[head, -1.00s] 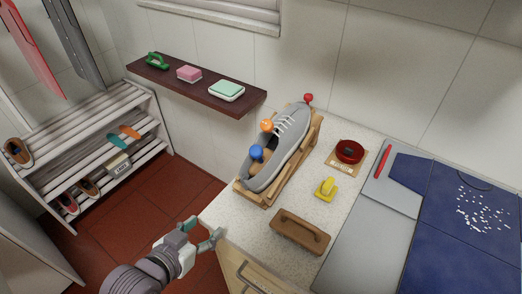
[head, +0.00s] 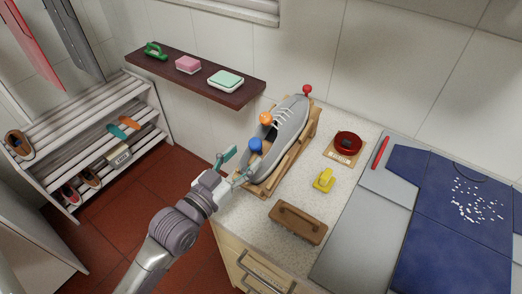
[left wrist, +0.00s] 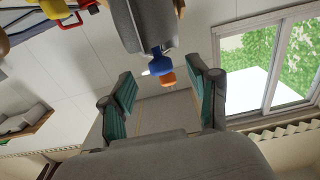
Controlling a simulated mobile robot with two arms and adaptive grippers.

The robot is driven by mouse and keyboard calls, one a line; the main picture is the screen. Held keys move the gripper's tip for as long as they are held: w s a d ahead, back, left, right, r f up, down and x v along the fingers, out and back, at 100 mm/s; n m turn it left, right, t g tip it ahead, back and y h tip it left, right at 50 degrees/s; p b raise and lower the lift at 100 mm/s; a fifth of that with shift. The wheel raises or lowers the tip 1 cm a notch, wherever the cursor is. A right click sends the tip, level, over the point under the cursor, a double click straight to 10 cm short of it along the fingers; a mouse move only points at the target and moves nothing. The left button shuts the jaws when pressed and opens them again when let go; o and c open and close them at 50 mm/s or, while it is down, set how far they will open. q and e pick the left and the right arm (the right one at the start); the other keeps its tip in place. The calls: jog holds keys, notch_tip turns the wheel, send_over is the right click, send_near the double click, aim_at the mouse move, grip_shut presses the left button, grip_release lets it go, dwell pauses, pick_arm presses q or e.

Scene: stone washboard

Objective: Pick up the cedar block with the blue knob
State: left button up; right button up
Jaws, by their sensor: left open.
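The blue knob (head: 255,145) sits at the heel opening of the grey shoe (head: 288,128), which rests tilted on a wooden stand (head: 314,127). The cedar block under the knob is mostly hidden in the head view. In the left wrist view the blue knob (left wrist: 158,65) shows beyond and between my fingers, below the shoe (left wrist: 147,22). My left gripper (head: 238,166) is open and empty, just left of the heel, with its fingers apart around no object; it also shows in the left wrist view (left wrist: 168,100). My right gripper is not in view.
An orange knob (head: 266,118) and a red knob (head: 307,90) are close by. A brown brush (head: 298,222), a yellow item (head: 324,180) and a red round tin (head: 348,142) stand on the counter. A dark shelf (head: 160,72) overhangs at the left.

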aim_at(256, 145)
pick_arm(q)
jog(key=p+x, duration=0.2)
jog(key=x, duration=0.2)
jog(key=shift+w+d+r, duration=0.15)
jog(key=shift+w+d, duration=0.05)
jog(key=shift+w, duration=0.1)
jog(key=shift+w+d, duration=0.3)
jog(key=shift+w, duration=0.1)
jog(key=shift+s+a, duration=0.1)
jog(key=shift+c, duration=1.4)
grip_shut()
